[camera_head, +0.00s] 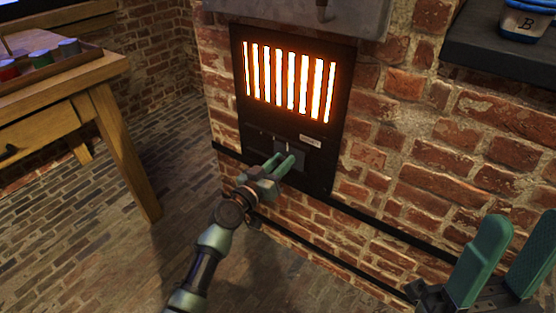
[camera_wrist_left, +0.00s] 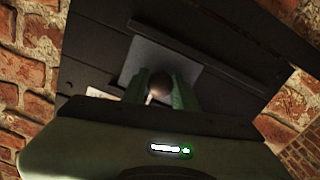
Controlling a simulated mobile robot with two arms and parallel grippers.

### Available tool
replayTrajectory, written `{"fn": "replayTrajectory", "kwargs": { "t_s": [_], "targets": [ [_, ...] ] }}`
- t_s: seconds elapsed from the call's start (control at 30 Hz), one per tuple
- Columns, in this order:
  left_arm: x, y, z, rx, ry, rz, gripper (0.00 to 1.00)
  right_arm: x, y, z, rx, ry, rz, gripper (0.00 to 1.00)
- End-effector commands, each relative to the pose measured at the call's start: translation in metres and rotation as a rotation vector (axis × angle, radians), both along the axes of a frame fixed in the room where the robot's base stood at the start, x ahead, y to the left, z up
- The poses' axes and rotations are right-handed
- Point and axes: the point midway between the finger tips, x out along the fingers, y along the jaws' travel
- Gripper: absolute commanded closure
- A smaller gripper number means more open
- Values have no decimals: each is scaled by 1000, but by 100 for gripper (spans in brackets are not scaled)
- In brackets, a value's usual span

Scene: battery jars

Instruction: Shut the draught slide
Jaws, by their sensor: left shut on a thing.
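The draught slide is a grey plate (camera_head: 304,158) low on the black stove front, below the glowing grate. It also shows in the left wrist view (camera_wrist_left: 150,53), with a round brown knob (camera_wrist_left: 160,86) on it. My left gripper (camera_head: 284,161) is at the plate. In the wrist view its green fingers (camera_wrist_left: 161,92) stand on both sides of the knob and are shut on it. The fingers hide the knob in the head view. My right gripper (camera_head: 523,222) is open and empty at the lower right, away from the stove. I cannot tell how far the slide is open.
The barred grate (camera_head: 290,80) glows orange above the slide. A small pale label (camera_head: 310,140) is on the stove front. A black rail (camera_head: 385,224) runs along the brick wall. A wooden table (camera_head: 100,72) stands at left.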

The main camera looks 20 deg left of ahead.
Motion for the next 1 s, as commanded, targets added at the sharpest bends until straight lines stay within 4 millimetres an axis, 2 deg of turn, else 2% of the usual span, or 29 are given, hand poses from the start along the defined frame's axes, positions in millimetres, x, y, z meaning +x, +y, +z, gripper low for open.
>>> {"fn": "replayTrajectory", "kwargs": {
  "t_s": [0.03, 0.07, 0.13, 0.43, 0.53, 0.83, 1.0],
  "targets": [
    [-2, -5, -3, -3, 7, -11, 100, 0, 0, 0, -1, 0, 0, 52],
    [-2, -5, -3, -3, 8, -11, 69, 0, 0, 0, -1, 0, 0, 52],
    [-2, -5, -3, -3, 7, -11, 50, 0, 0, 0, -2, -2, 0, 52],
    [-1, -3, -2, -3, 4, -7, 50, -2, 0, 5, -1, -18, 1, 52],
    [-7, -1, -2, -2, 4, -6, 50, -3, 0, 8, -1, -23, 1, 52],
    [-54, 15, -2, 1, 7, -9, 50, -3, 0, 16, -1, -26, 2, 52],
    [-71, 22, -2, -1, 6, -9, 50, -3, 0, 15, -1, -23, 1, 52]
  ]
}}
